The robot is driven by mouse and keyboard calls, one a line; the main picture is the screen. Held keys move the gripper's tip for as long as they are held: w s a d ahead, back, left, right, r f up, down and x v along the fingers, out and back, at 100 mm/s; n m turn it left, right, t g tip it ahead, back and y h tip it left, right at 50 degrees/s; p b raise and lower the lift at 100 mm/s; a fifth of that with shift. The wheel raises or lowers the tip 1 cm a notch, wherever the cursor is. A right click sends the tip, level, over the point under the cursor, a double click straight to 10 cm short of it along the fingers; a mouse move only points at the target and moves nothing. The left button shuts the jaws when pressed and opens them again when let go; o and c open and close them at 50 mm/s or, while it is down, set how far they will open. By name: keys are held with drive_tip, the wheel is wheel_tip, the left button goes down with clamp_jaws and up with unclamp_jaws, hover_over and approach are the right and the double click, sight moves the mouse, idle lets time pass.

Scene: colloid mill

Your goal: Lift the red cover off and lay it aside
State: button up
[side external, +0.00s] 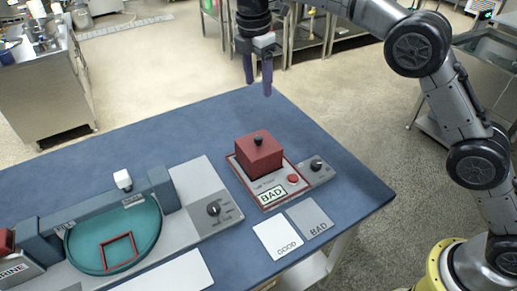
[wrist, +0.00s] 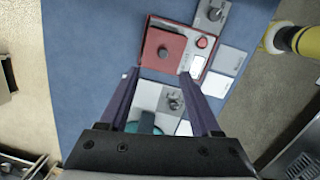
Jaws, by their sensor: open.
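The red cover (side external: 258,155) is a box with a dark round knob (side external: 258,141) on top. It sits upright on a grey panel with a red border (side external: 268,190). In the wrist view the cover (wrist: 163,58) and its knob (wrist: 164,52) show beyond my fingertips. My gripper (side external: 258,90) is open and empty, high above the table's far edge and apart from the cover. Its two purple fingers also show in the wrist view (wrist: 158,76), pointing toward the cover. What lies under the cover is hidden.
GOOD (side external: 278,236) and BAD (side external: 311,217) cards lie in front. A teal basin (side external: 140,225) stands left. The blue table (side external: 200,127) is clear behind.

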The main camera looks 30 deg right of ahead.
approach(258, 137)
wheel_tip(258, 137, down, 3)
drive_tip(key=shift+w+d+r+g, duration=0.1)
drive_tip(key=shift+w+d+g, duration=0.1)
drive_tip(key=shift+g, duration=0.1)
drive_tip(key=shift+d+f, duration=0.15)
drive_tip(key=shift+f, duration=1.35)
drive_tip(key=shift+d+f, duration=0.1)
drive_tip(key=shift+f, duration=1.35)
clamp_jaws()
